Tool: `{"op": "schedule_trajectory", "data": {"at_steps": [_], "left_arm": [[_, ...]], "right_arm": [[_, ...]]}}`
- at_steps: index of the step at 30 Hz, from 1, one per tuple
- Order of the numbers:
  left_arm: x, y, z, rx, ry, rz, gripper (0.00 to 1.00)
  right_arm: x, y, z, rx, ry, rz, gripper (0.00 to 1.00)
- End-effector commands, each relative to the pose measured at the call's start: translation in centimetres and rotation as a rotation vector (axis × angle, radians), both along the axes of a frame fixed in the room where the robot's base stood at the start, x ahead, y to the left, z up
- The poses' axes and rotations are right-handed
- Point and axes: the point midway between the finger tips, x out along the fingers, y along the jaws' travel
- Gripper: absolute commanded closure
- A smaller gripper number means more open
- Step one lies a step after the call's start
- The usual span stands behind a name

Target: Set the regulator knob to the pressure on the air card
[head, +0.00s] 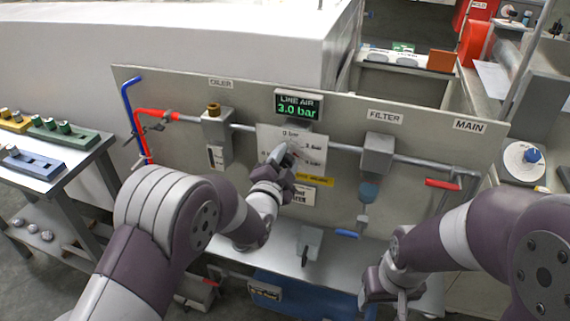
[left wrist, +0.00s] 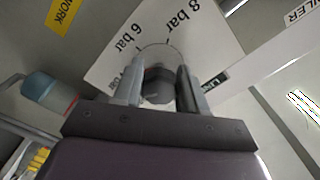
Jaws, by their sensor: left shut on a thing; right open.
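The regulator's white dial plate (head: 264,134) stands on the grey panel, with bar marks around its edge. My left gripper (head: 284,153) covers its middle. In the left wrist view, my left gripper (left wrist: 157,88) is shut on the dark grey regulator knob (left wrist: 158,84); the marks 6 bar and 8 bar are readable on the dial plate (left wrist: 130,45). The knob's pointer setting is not clear. The LINE AIR display (head: 298,106) reads 3.0 bar. A white card (head: 302,195) hangs below the dial; its print is too small to read. My right gripper (head: 386,300) is open, low at the right, apart from the panel.
A pipe crosses the panel through the oiler (head: 216,135) and filter (head: 376,153). A red-handled valve (head: 442,183) is at the right and a blue handle (head: 346,234) lower down. A cart (head: 62,160) with colored blocks stands left. A blue knob (head: 532,156) sits far right.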

Motion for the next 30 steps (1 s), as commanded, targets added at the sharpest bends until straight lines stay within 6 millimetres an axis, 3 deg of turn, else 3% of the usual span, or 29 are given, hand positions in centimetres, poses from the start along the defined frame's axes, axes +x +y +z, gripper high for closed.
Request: {"op": "schedule_trajectory", "data": {"at_steps": [30], "left_arm": [[0.0, 0.1, 0.1, 0.852, -0.272, 0.000, 0.89]], "right_arm": [[0.0, 0.0, -2.9, 0.000, 0.000, 0.000, 0.38]]}}
